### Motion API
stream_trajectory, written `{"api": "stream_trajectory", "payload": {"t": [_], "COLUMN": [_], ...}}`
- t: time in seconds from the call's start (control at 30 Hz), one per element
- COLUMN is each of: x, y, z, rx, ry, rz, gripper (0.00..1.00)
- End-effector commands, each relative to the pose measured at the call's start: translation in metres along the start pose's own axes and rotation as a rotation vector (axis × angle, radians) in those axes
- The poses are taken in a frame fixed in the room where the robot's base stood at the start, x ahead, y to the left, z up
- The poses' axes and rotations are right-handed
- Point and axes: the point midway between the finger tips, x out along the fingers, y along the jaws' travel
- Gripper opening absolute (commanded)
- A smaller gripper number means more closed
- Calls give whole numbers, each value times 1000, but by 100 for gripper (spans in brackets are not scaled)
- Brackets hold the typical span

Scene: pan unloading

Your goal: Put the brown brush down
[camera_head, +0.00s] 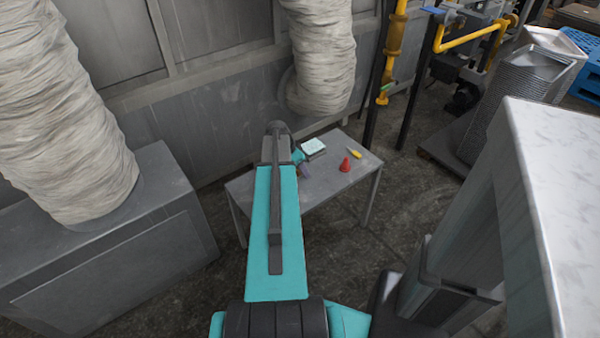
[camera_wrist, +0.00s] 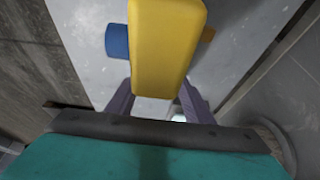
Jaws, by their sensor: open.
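In the wrist view, my gripper (camera_wrist: 157,88) is open, with a purple finger on each side. A large yellow rounded block (camera_wrist: 168,45) fills the middle, over and between the finger ends. I cannot tell whether the fingers touch it. In the head view, my gripper is at the left part of the grey table (camera_head: 325,184), mostly hidden by my arm.
On the table are a pale green-white box (camera_head: 313,147), a red cone-shaped thing (camera_head: 345,164) and a small yellow thing (camera_head: 355,153). The table's front right is bare. A wall and a thick duct (camera_head: 322,55) stand behind, and a grey cabinet (camera_head: 110,260) left.

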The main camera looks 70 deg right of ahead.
Motion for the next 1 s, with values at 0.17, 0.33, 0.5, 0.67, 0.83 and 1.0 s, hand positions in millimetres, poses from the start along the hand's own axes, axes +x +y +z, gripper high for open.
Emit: {"api": "stream_trajectory", "payload": {"t": [0.17,0.33,0.5,0.67,0.83,1.0], "x": [0,0,0,0,0,0], "y": [0,1,1,1,1,1], "z": [0,0,0,-1,-1,-1], "rx": [0,1,1,1,1,1], "ry": [0,0,0,0,0,0], "rz": [0,1,1,1,1,1], "gripper": [47,47,42,15,0,0]}}
